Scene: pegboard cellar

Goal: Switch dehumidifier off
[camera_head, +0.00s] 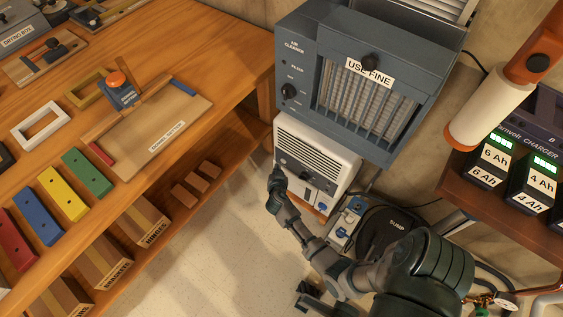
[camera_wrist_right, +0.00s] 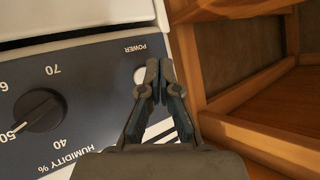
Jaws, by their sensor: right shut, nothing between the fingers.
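The dehumidifier (camera_head: 318,160) is a white box with a louvred top and a dark front panel, under the blue-grey air cleaner. In the right wrist view its panel (camera_wrist_right: 85,75) shows a black humidity dial (camera_wrist_right: 40,110) with its pointer near 50. A pale round button (camera_wrist_right: 140,75) lies beside the word POWER. My right gripper (camera_head: 277,172) is at the left end of the panel. In the right wrist view its fingers (camera_wrist_right: 155,68) are shut and empty, their tips right beside the button and partly over its edge. I cannot tell whether they touch it.
The air cleaner (camera_head: 368,75) sits directly above the dehumidifier. A wooden bench (camera_head: 225,65) with a lower shelf (camera_head: 225,165) stands close on the left. A dark sump lid (camera_head: 388,235) and hoses lie to the right. Bare floor (camera_head: 215,245) lies between.

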